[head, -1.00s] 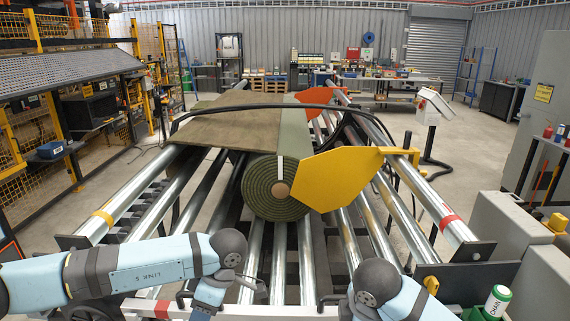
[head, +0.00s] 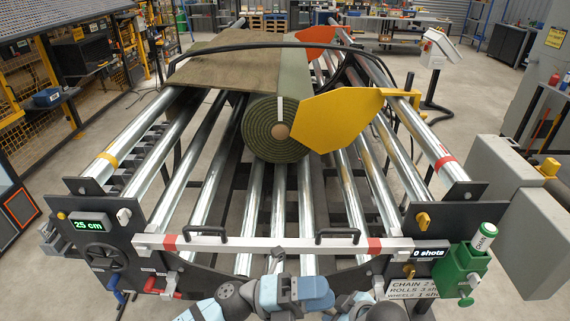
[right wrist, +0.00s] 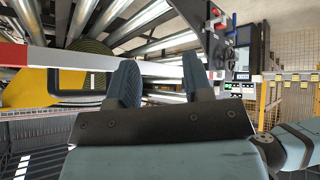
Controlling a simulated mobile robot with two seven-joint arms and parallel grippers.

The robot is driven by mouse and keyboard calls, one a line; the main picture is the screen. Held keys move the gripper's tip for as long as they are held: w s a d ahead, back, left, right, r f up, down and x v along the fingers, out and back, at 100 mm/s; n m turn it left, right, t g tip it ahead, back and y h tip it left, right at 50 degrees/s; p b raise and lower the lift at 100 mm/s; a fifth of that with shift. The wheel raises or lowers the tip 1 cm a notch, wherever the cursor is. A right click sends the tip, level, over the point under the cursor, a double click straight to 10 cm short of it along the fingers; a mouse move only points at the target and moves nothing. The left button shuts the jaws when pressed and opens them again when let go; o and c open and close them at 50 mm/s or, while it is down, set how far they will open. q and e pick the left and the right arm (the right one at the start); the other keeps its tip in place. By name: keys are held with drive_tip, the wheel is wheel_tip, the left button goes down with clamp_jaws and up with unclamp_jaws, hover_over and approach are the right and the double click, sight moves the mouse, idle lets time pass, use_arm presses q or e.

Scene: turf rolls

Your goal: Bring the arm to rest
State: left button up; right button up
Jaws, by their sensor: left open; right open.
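The green turf roll (head: 259,141) sits on the steel rollers, apart from both grippers.
A white bar (head: 270,244) with red bands and black handles crosses the machine's front, close to the arms. A yellow plate (head: 335,119) stands beside the roll. A green bottle holder (head: 462,268) and a small display (head: 430,253) are at the right front.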

use_arm(q)
drive_tip(key=w+a+f+n+t+y, duration=0.2)
drive_tip(key=a+f+n+t+y, duration=0.3)
drive_tip(key=n+t, duration=0.55)
drive_tip(key=w+a+f+n+t+y, duration=0.2)
drive_tip(key=a+f+n+t+y, duration=0.4)
drive_tip(key=n, duration=0.8)
drive_tip(key=s+a+f+n+g+y, duration=0.4)
drive_tip(key=s+a+f+n+y, duration=0.3)
drive_tip(key=s+a+f+n, duration=0.4)
drive_tip(key=s+a+f+p, duration=0.1)
drive_tip(key=a+f, duration=0.2)
drive_tip(key=shift+s+a+y, duration=0.3)
use_arm(e)
drive_tip(key=s+d+f+m+t, duration=0.2)
drive_tip(key=s+d+f+m, duration=0.1)
drive_tip(key=s, duration=0.3)
drive_tip(key=s+d+f+m+t+h, duration=0.1)
drive_tip(key=s+d+f+m+t, duration=0.1)
drive_tip(key=s+d+f+m, duration=0.2)
drive_tip(key=s, duration=0.3)
drive_tip(key=shift+s+d+f+t, duration=0.15)
drive_tip(key=shift+s+d+t, duration=0.05)
drive_tip(key=shift+d+t, duration=0.2)
drive_tip(key=shift+a, duration=0.1)
drive_tip(key=shift+c, duration=0.3)
